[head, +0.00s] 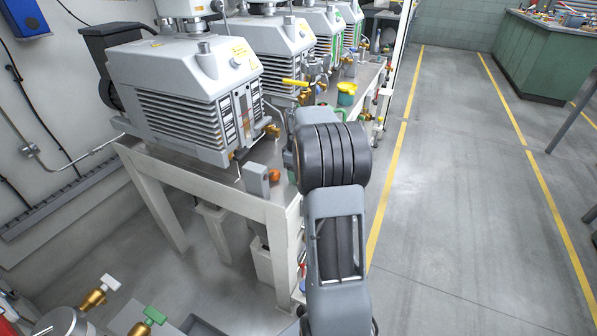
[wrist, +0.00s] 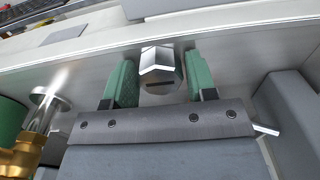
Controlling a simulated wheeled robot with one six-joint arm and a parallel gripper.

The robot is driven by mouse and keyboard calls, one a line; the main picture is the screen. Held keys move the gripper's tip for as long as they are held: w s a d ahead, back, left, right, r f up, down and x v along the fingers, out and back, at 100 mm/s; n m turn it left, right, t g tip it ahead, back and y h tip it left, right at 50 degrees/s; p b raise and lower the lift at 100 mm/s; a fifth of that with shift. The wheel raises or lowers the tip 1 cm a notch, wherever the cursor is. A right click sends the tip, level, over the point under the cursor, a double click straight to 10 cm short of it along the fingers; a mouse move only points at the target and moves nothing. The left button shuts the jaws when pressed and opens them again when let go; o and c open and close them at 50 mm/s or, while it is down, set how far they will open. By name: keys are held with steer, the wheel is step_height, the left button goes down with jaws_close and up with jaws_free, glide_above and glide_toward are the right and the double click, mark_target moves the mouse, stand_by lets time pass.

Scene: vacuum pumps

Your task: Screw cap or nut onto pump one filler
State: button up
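The nearest pump (head: 185,85), a grey finned housing, stands on the white bench (head: 215,190). A short grey cylindrical fitting (head: 207,60) rises from its top; I cannot tell if it is the filler or a cap. In the head view my arm hides my gripper. In the wrist view my gripper (wrist: 159,80) has two green-padded fingers set apart. A shiny hexagonal metal piece (wrist: 158,60), like a nut or cap, lies between their tips, with a rounded part below it. I cannot tell whether the pads touch it.
More pumps (head: 265,45) stand behind along the bench. A yellow-handled valve (head: 295,83), a green-and-yellow container (head: 346,93) and a small grey box (head: 256,180) are near my arm. Brass fittings (wrist: 20,155) show at the wrist view's lower left. The floor right is clear.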

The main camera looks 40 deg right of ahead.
steer(key=c, duration=0.6)
step_height(320, 180, up, 6)
steer(key=p, duration=0.6)
steer(key=shift+r, duration=0.1)
